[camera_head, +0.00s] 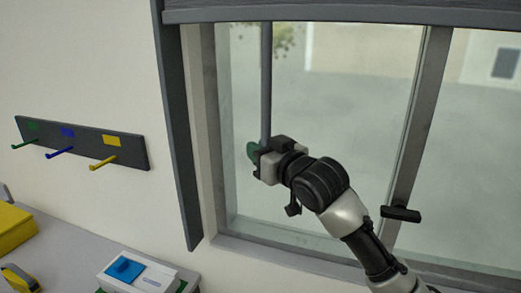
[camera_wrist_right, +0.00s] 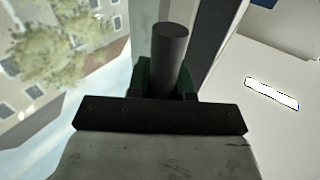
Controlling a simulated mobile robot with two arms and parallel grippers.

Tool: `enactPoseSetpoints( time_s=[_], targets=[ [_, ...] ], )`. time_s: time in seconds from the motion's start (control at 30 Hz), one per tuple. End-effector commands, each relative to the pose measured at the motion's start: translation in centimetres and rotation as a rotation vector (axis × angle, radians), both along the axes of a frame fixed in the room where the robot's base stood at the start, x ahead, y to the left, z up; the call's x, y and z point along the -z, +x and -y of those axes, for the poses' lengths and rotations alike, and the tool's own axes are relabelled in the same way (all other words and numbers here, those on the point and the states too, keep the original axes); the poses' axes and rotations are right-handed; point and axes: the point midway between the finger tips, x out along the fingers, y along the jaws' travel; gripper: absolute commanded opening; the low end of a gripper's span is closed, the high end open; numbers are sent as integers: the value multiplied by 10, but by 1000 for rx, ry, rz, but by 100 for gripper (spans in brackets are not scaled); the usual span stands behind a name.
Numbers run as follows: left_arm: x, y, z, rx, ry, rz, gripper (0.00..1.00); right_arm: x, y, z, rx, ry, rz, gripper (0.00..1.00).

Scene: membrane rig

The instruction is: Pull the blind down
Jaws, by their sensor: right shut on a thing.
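The blind (camera_head: 340,13) is a dark grey band across the top of the window, with its lower edge near the top of the view. A grey rod (camera_head: 266,80) hangs straight down from it in front of the glass. My right gripper (camera_head: 257,152) is shut on the lower part of this rod. In the right wrist view the rod (camera_wrist_right: 170,60) stands between the green fingers of the right gripper (camera_wrist_right: 168,80). My left gripper is not in view.
A dark vertical rail (camera_head: 177,130) runs along the window's left side. A dark window handle (camera_head: 400,213) sticks out at the right. A rack (camera_head: 85,142) with coloured pegs is on the left wall. Below it, a bench (camera_head: 75,255) holds a white box with a blue top (camera_head: 125,268) and yellow items.

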Motion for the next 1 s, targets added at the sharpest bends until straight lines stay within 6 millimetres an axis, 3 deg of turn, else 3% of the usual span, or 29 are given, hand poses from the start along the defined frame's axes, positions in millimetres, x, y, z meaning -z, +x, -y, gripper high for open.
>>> enactPoseSetpoints(
  time_s=[0.17,0.37,0.57,1.0],
  targets=[
    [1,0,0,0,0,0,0,3,0,0,1,-1,-1,0],
    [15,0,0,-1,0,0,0,28,0,0,1,-1,-2,0],
    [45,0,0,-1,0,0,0,84,0,0,0,-1,-4,0],
    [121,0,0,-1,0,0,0,243,0,0,0,-3,-7,0]
  ],
)
